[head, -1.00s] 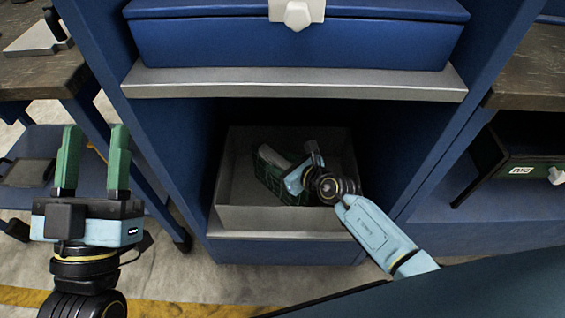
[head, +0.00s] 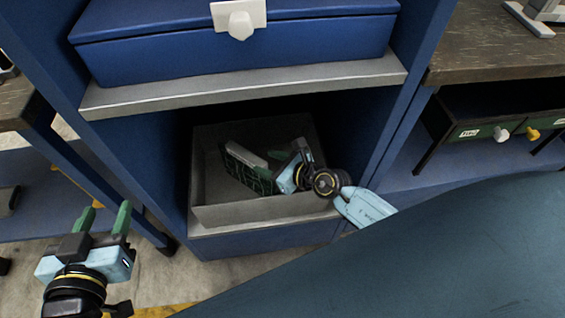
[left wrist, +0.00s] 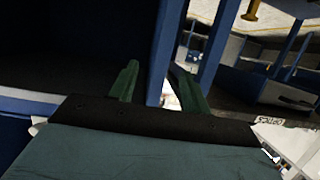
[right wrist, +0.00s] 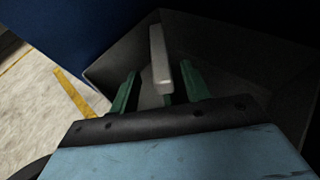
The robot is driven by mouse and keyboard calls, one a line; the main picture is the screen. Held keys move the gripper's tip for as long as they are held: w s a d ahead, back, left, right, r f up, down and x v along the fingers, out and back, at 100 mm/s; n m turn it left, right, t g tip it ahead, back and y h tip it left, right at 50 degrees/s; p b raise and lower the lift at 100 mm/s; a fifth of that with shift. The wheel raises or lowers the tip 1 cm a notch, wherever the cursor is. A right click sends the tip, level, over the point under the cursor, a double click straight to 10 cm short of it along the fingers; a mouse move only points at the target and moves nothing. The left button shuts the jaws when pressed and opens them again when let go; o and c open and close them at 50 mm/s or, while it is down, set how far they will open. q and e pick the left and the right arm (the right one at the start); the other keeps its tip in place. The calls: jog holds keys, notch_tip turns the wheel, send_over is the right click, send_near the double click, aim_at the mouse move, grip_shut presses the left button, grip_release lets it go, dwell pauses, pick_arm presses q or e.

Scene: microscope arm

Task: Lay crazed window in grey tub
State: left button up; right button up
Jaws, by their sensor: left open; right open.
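The grey tub (head: 260,213) sits in the open bay under the blue drawer. A panel with a dark face covered in fine cracked lines, seemingly the crazed window (head: 246,174), is inside it, tilted, with a pale upper edge. My right gripper (right wrist: 158,92) reaches into the tub and is open. In the right wrist view the window's pale edge (right wrist: 160,58) stands between and beyond the green fingers, closer to the right one. My left gripper (head: 104,220) is open and empty, outside the bay at lower left.
The blue drawer (head: 240,45) with a pale handle and a grey ledge (head: 245,86) overhang the tub. Blue cabinet walls flank the bay. A bench (head: 490,50) at right has small drawers (head: 500,133) beneath.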

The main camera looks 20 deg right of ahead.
jog(key=s+d+r+m+t+h+p, duration=0.1)
jog(key=s+d+r+m+t+h, duration=0.2)
jog(key=r+m, duration=0.7)
jog(key=s+d+r+m+t+h, duration=0.1)
jog(key=d+r+m+t+h, duration=0.4)
jog(key=m, duration=0.8)
pick_arm(q)
jog(key=s+a+f+g+y, duration=0.1)
jog(key=s+a+f+g, duration=0.1)
jog(key=s+f+g, duration=0.2)
jog(key=shift+a+f+g+y, duration=0.15)
jog(key=shift+f+g+y, duration=0.2)
jog(key=shift+f, duration=0.5)
pick_arm(e)
jog(key=s+a+m+g+y, duration=0.3)
jog(key=s+a+m+g, duration=0.3)
jog(key=s+m+g, duration=0.4)
jog(key=s+m, duration=0.1)
jog(key=m, duration=0.5)
jog(key=shift+a+f, duration=0.15)
jog(key=shift+f, duration=0.2)
